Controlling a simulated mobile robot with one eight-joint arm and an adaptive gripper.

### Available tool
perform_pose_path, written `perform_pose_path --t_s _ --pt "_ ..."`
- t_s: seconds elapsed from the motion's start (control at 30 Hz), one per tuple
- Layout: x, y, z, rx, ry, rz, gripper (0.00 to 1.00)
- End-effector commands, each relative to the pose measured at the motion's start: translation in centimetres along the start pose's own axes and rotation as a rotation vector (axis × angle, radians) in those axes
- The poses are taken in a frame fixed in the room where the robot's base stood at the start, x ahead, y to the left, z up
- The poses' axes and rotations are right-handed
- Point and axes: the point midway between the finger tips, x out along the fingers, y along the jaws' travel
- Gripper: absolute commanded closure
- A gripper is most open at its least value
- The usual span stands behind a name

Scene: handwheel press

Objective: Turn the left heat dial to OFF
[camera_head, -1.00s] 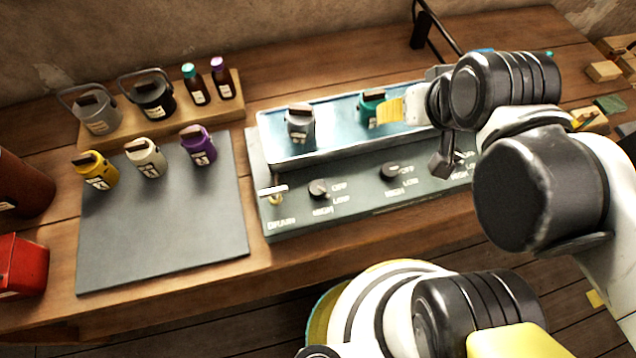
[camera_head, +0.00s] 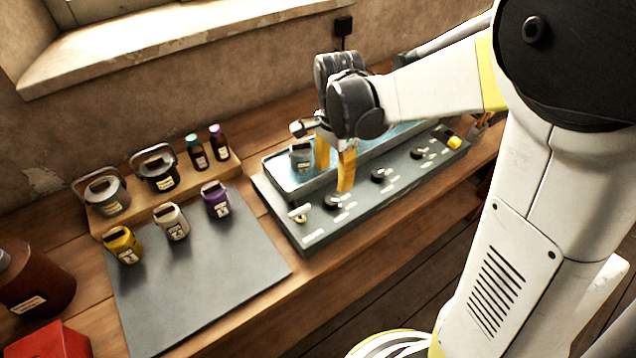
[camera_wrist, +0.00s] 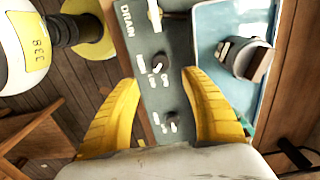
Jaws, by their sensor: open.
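The left heat dial (camera_head: 333,201) is a small dark knob on the front of the grey-green control panel (camera_head: 309,241), just right of the drain valve (camera_head: 299,212). Its pointer direction is too small to read. My gripper (camera_head: 334,177) points down over the left part of the panel, its yellow fingers open and empty. One finger is close to the dial, but I cannot tell whether they touch. In the wrist view the left dial (camera_wrist: 160,62) lies ahead between the lines of the fingers, near the DRAIN lettering. A second dial (camera_wrist: 168,117) lies between the fingers.
A grey canister (camera_head: 301,157) stands in the blue bath (camera_head: 285,182) behind the dials, close to my gripper. More dials (camera_head: 379,175) run to the right. Several small pots stand on and behind the dark mat (camera_head: 200,290) at left.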

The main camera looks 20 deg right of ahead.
Motion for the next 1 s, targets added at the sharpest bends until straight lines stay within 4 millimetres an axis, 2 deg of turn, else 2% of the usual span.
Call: perform_pose_path --t_s 0.3,0.5,0.67,0.93,0.97,1.0 --pt "6.2 0.0 0.0 -0.002 0.0 -0.002 0.45" --pt "9.2 -0.1 0.0 -0.003 0.001 -0.002 0.45" --pt "10.2 0.0 0.0 -0.003 0.001 -0.002 0.45" --pt "10.2 0.0 0.0 -0.003 0.001 -0.002 0.45" --pt "10.2 0.0 0.0 -0.003 0.001 -0.002 0.5" --pt "10.2 0.0 0.0 -0.003 0.001 -0.002 0.62"
